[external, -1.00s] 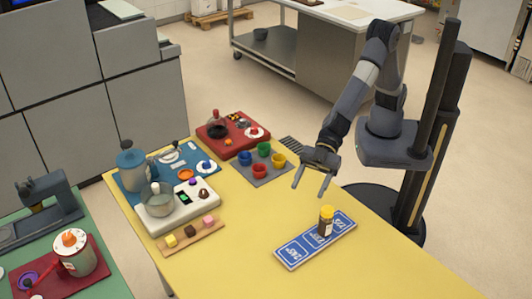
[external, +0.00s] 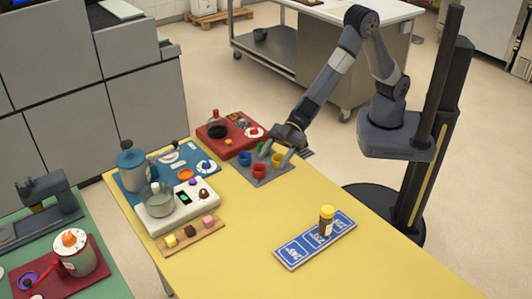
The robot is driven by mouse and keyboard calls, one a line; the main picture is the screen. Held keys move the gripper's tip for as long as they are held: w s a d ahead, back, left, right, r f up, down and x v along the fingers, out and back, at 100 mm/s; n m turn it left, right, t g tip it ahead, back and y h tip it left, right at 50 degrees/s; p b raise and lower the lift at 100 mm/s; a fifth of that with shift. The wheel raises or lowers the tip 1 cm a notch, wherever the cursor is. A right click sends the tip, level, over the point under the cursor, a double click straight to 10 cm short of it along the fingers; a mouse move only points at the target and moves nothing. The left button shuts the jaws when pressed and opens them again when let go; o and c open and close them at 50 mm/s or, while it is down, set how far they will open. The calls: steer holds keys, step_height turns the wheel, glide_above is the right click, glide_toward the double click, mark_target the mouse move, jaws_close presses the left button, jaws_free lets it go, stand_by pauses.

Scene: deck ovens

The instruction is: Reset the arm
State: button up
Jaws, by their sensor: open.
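My gripper (external: 275,154) is open, with its two fingers pointing down over the back of the grey tray of cups. Nothing shows between the fingers. My arm reaches out from its column to the left and partly covers the back right of the tray. A blue cup (external: 245,159), a red cup (external: 259,171) and a yellow cup (external: 277,160) stand on the grey tray (external: 269,178). A green cup (external: 263,147) is partly hidden by a finger. I cannot tell whether the fingers touch any cup.
A bottle with a yellow cap (external: 326,222) stands on a blue labelled board (external: 298,252). A red board (external: 232,148), a blue board (external: 128,179) and a white stirrer unit (external: 192,211) line the table's left side. The yellow table (external: 235,262) is clear at the front.

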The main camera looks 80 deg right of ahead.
step_height(320, 180, down, 8)
steer(key=shift+a+f, duration=0.1)
stand_by(1.4)
